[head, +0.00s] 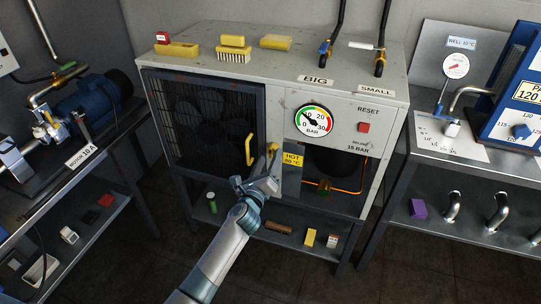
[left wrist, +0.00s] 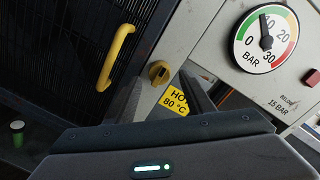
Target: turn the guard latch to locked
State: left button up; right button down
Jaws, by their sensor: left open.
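The guard latch (head: 273,148) is a small yellow knob on the grey cabinet post, just right of the dark mesh guard (head: 200,115). In the left wrist view the latch (left wrist: 158,71) shows close up, with a dark slot or ridge on its face. The guard's yellow pull handle (head: 250,150) is left of it; it also shows in the left wrist view (left wrist: 117,55). My left gripper (head: 270,174) is open and empty, just below and in front of the latch. It appears apart from the latch. My right gripper is out of view.
A yellow "HOT 80 °C" label (head: 292,160) is right of the latch. A pressure gauge (head: 313,122) and red reset button (head: 363,127) are farther right. Below, a shelf (head: 290,240) holds small items.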

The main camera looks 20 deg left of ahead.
pick_arm(q)
jog(key=shift+w, duration=1.25)
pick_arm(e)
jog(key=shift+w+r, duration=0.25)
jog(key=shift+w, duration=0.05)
pick_arm(q)
jog(key=c, duration=1)
jog(key=shift+c, duration=0.2)
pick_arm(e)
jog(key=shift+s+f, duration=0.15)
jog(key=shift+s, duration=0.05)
